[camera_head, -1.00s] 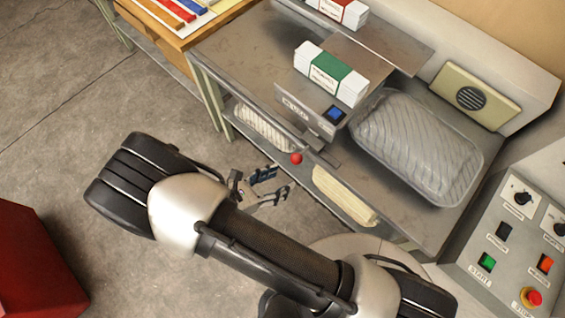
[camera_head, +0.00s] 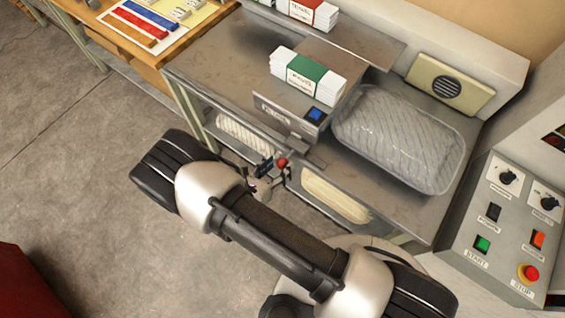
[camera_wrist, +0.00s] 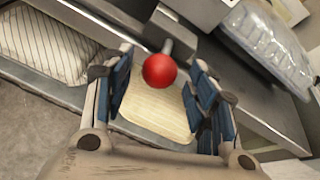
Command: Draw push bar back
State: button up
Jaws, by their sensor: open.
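My gripper (camera_wrist: 160,85) is open, with a gap on both sides of the knob. In the head view my gripper (camera_head: 268,174) is beside the knob at the bench front, partly hidden by my arm.
A clear plastic-wrapped pillow (camera_head: 400,138) lies on the metal bench (camera_head: 215,65). A control panel (camera_head: 505,225) stands right.

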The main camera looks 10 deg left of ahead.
jog(key=shift+x, duration=1.65)
grip_shut()
